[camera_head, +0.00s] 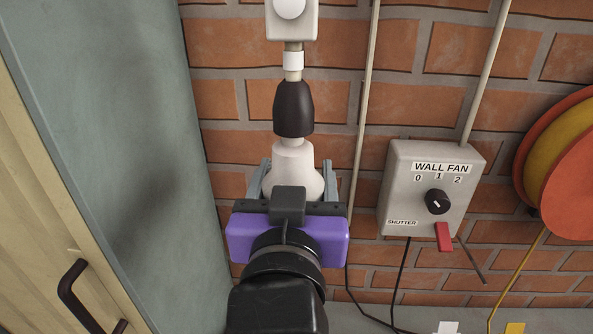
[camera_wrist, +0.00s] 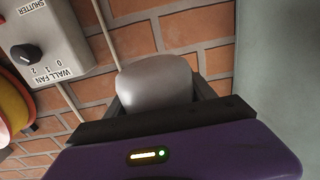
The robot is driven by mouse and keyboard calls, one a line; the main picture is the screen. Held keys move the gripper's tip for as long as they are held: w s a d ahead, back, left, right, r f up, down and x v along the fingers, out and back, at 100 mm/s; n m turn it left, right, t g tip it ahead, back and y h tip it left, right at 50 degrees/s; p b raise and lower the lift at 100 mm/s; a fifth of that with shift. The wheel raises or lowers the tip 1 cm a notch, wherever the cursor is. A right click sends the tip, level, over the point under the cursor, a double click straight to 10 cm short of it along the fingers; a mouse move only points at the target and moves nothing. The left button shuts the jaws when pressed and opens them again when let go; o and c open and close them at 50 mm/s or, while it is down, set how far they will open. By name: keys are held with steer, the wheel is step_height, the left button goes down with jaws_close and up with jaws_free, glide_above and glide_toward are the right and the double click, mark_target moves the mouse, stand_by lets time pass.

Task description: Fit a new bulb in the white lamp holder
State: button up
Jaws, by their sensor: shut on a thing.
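A dark lamp holder (camera_head: 294,108) hangs on a stem with a white band (camera_head: 293,61) under a pale box (camera_head: 291,22) on the brick wall. A white bulb (camera_head: 294,160) is upright right below the holder, its narrow end up. The bulb's top meets the holder's lower rim in the picture; whether it sits inside cannot be told. My gripper (camera_head: 295,182) is shut on the bulb's wide part from below, one finger on each side. In the wrist view the bulb (camera_wrist: 156,82) shows as a pale rounded dome between the fingers; the holder is hidden there.
A grey wall fan control box (camera_head: 432,190) with a black knob and red lever is to the right. An orange and yellow reel (camera_head: 563,165) is at the far right. A grey-green cabinet side (camera_head: 120,130) stands close on the left. Pipes run up the wall.

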mark_target(293, 175)
steer(key=shift+a+n+y+p, duration=0.1)
steer(key=shift+n+y+p, duration=0.25)
steer(key=shift+y, duration=0.25)
steer(key=o, duration=1.5)
steer(key=shift+s, duration=0.1)
steer(key=s, duration=0.5)
steer(key=shift+s+r+b, duration=0.15)
steer(key=shift+s+b, duration=0.05)
steer(key=shift+b, duration=0.2)
steer(key=shift+s+p, duration=0.2)
steer(key=shift+p, duration=0.5)
steer(key=s+p, duration=0.1)
steer(key=p, duration=0.1)
steer(key=shift+s+d+p, duration=0.25)
steer(key=shift+s+p, duration=0.05)
steer(key=shift+s, duration=0.1)
